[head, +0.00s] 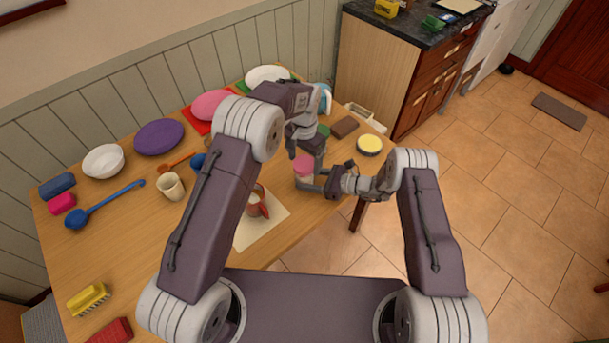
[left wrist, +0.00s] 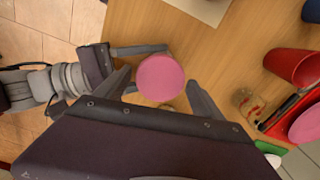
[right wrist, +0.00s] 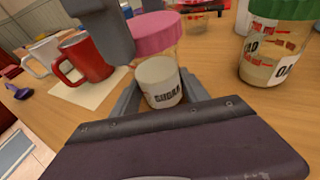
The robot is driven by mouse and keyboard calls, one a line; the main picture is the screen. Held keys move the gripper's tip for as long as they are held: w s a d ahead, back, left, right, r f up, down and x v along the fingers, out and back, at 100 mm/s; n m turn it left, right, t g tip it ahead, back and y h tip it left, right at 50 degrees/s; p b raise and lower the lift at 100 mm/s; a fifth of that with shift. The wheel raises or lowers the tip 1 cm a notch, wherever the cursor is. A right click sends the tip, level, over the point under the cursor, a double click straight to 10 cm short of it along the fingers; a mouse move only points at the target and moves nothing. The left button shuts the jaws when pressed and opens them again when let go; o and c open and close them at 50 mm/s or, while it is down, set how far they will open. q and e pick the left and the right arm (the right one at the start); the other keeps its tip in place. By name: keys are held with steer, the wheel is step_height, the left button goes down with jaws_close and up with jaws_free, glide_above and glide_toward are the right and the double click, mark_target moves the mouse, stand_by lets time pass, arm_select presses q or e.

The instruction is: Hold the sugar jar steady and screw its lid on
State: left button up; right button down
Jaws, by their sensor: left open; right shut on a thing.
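The sugar jar (right wrist: 160,84) is a small clear jar with a SUGAR label, upright on the table. Its pink lid (right wrist: 153,32) sits on top; I cannot tell how tight it is. My right gripper (right wrist: 160,100) is shut on the jar's body from the side. The lid also shows in the head view (head: 304,164) and in the left wrist view (left wrist: 160,78). My left gripper (left wrist: 160,92) is open above the lid, pointing down, with one finger on each side of it. In the head view my left arm partly hides the jar.
A red mug (right wrist: 86,56) on a pale mat (head: 262,228) stands close by. A green-lidded jar (right wrist: 275,45) is on the other side. Bowls and plates line the wall side.

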arm_select(q)
steer(key=n, duration=0.8)
steer(key=shift+n, duration=0.3)
steer(key=c, duration=1.4)
steer(key=shift+o, duration=0.2)
steer(key=m, duration=0.3)
steer(key=shift+m, duration=0.4)
steer(key=m, duration=0.3)
steer(key=shift+m, duration=0.3)
steer(key=m, duration=0.6)
steer(key=o, duration=1.4)
steer(key=shift+c, duration=0.2)
steer(key=shift+r, duration=0.1)
